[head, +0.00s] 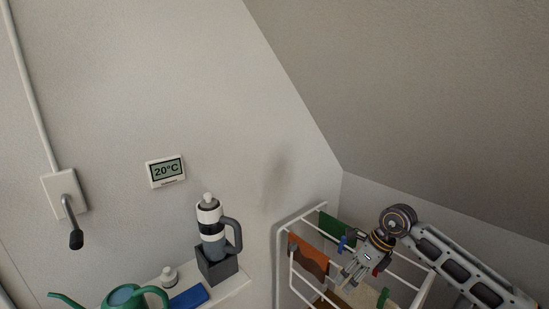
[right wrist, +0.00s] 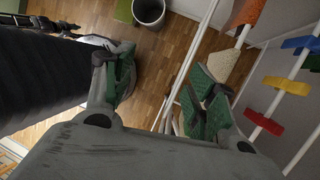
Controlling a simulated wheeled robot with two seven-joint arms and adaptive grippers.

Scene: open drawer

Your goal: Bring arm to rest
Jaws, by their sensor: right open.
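My right gripper (head: 352,272) reaches in from the right in the head view, in front of the white drying rack (head: 281,262). In the right wrist view my right gripper (right wrist: 163,88) has its green-padded fingers wide apart. Nothing is held between them; wooden floor and white rack bars show beyond. The rack bars (right wrist: 190,62) pass close to the right-hand finger, and I cannot tell whether they touch. My left gripper is in neither view.
An orange-brown cloth (head: 308,256) and a green cloth (head: 338,227) hang on the rack. Coloured pegs (right wrist: 285,85) sit on its bars. A shelf at lower left holds a bottle (head: 210,222) and a green watering can (head: 122,298). Sloped ceiling rises at right.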

